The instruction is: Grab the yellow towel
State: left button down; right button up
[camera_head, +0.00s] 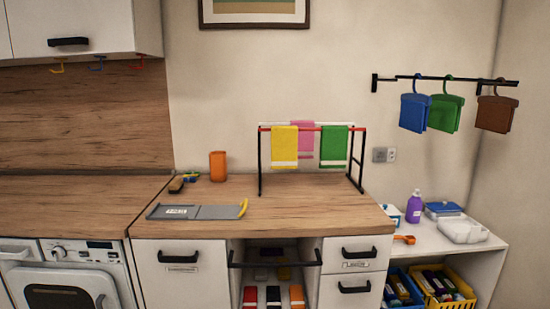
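The yellow towel (284,145) hangs over the front left part of a small towel rack (260,165) on the wooden countertop. It has a white band near its lower edge. A green towel (334,147) hangs on the same front bar to its right, and a pink towel (303,137) hangs behind, between the two. Neither of my grippers shows in the head view.
A grey board (198,212) with a yellow handle lies near the front edge. Right of the counter, a lower white shelf (445,243) holds a purple bottle (414,207) and boxes. The counter before the rack is clear.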

aim_at(284, 139)
jog(key=i+z, duration=0.35)
jog(key=i+j+z, duration=0.3)
jog(key=i, duration=0.25)
